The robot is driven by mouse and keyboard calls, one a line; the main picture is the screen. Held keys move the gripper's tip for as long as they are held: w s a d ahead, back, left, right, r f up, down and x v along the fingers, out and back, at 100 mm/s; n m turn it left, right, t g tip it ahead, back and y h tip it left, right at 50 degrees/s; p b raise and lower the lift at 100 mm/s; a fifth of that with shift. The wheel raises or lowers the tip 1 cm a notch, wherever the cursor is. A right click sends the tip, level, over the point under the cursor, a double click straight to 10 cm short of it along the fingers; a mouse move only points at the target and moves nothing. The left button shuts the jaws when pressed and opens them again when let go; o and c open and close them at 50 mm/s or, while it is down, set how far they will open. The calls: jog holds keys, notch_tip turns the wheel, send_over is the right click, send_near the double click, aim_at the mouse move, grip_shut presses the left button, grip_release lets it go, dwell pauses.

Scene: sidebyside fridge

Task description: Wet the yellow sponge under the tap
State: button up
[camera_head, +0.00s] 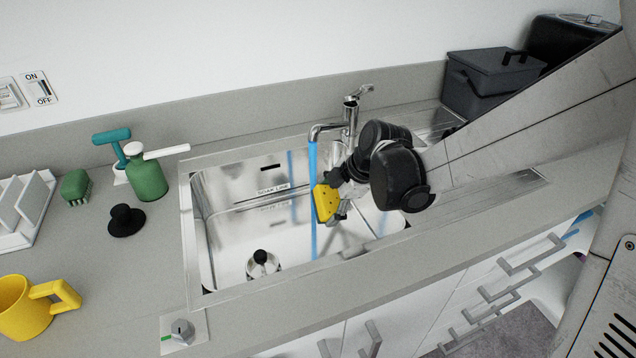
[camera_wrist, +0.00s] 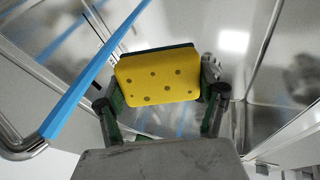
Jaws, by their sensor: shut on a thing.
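The yellow sponge (camera_head: 325,203) is held by my gripper (camera_head: 338,200) over the sink basin. In the wrist view the sponge (camera_wrist: 160,78) shows its yellow dotted face and a dark back layer, between the two fingers of my gripper (camera_wrist: 162,98). The tap (camera_head: 347,120) is chrome, and a blue stream of water (camera_head: 313,195) runs straight down from its spout into the sink (camera_head: 225,235). In the head view the stream passes at the sponge's left edge. In the wrist view the stream (camera_wrist: 95,72) passes close by the sponge's left side; I cannot tell whether they touch.
On the counter left of the sink stand a green spray bottle (camera_head: 147,177), a black stopper (camera_head: 126,220), a green brush (camera_head: 76,186), a white rack (camera_head: 22,212) and a yellow mug (camera_head: 28,305). A dark grey box (camera_head: 487,85) stands at the back right.

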dwell(0.4)
jog(key=shift+s+d+r+p, duration=0.3)
jog(key=shift+s+r+p, duration=0.15)
jog(key=shift+s+r, duration=0.3)
jog(key=shift+s+d+r+p, duration=0.25)
jog(key=shift+s+r+p, duration=0.3)
jog(key=shift+s, duration=0.3)
jog(key=shift+s+d+r+p, duration=0.3)
jog(key=shift+s+r+p, duration=0.1)
jog(key=shift+s+r, duration=0.4)
jog(key=shift+f, duration=0.1)
